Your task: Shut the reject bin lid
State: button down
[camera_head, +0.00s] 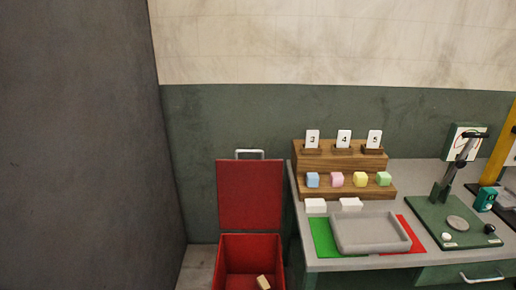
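The red reject bin (226,278) stands on the floor at the bottom, left of the bench. Its red lid (250,195) is open and stands upright behind the bin's opening. A pale metal handle (249,152) is on the lid's top edge. A small tan block (263,282) shows inside the bin near the lower edge of the picture. The bin's lower part is cut off by the frame. My gripper is not in view.
A grey bench (300,222) stands close to the bin's right, with a grey tray (372,247), a wooden stepped rack (325,162) of coloured cubes, and a green press (450,220). A dark wall (80,150) fills the left. A narrow floor strip (198,265) shows left of the bin.

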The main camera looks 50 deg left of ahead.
aim_at(249, 191)
jog(key=z, duration=0.1)
jog(key=k, duration=1.5)
jog(key=u, duration=3.9)
jog(key=i, duration=0.1)
jog(key=z, duration=2.3)
jog(key=i, duration=1.35)
